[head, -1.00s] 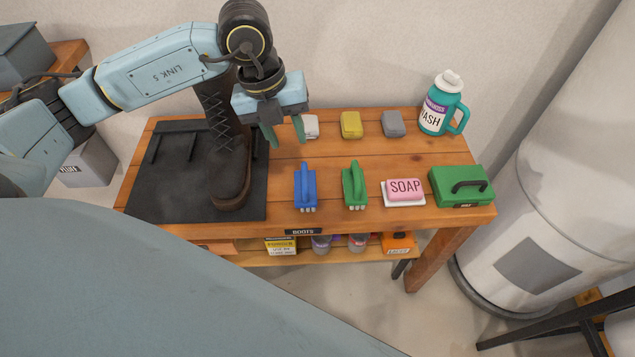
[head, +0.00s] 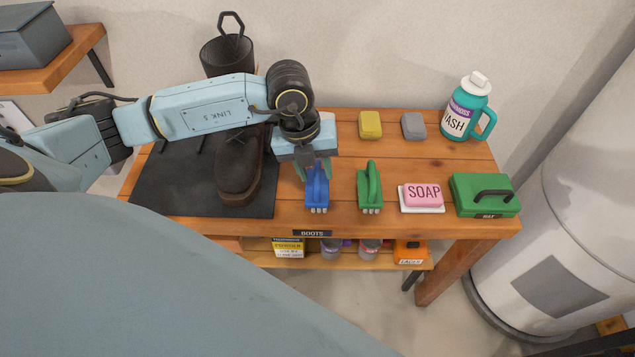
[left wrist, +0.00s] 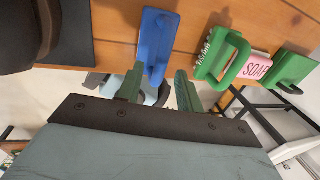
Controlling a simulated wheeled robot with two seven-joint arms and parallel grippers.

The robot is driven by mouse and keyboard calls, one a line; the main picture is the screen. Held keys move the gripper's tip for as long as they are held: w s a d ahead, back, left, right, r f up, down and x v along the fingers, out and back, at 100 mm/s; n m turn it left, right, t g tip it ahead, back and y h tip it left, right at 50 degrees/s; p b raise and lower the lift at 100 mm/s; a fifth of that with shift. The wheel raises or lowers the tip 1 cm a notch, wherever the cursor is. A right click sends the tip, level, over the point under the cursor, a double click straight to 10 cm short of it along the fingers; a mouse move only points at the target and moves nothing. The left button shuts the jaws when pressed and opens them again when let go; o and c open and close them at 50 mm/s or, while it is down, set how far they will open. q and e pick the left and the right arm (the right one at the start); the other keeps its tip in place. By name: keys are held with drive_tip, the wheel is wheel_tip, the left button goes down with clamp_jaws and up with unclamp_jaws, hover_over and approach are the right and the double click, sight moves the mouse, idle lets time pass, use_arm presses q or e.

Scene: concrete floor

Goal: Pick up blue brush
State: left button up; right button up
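The blue brush (head: 317,190) lies on the wooden bench top with its bristle end toward the front edge. In the left wrist view the blue brush (left wrist: 158,38) shows just beyond and partly between my green fingertips. My left gripper (head: 310,168) is low over the far end of the brush, pointing down. In the left wrist view my left gripper (left wrist: 158,85) has its fingers spread apart, with a gap beside the brush handle. The gripper hides the brush's far end in the head view. My right gripper is not in view.
A green brush (head: 369,188) lies close to the right, then pink soap (head: 423,195) on a white dish and a green box (head: 485,196). A boot (head: 240,175) stands on a black mat (head: 160,190) to the left. Sponges and a wash bottle (head: 465,112) stand behind.

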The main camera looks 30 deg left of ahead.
sight(317, 176)
use_arm(q)
drive_tip(key=shift+w+d+f, duration=0.1)
drive_tip(key=shift+d+f, duration=0.05)
drive_tip(key=shift+f, duration=0.6)
drive_tip(key=shift+w+d+f, duration=0.1)
drive_tip(key=shift+f, duration=0.65)
drive_tip(key=shift+c, duration=0.5)
clamp_jaws()
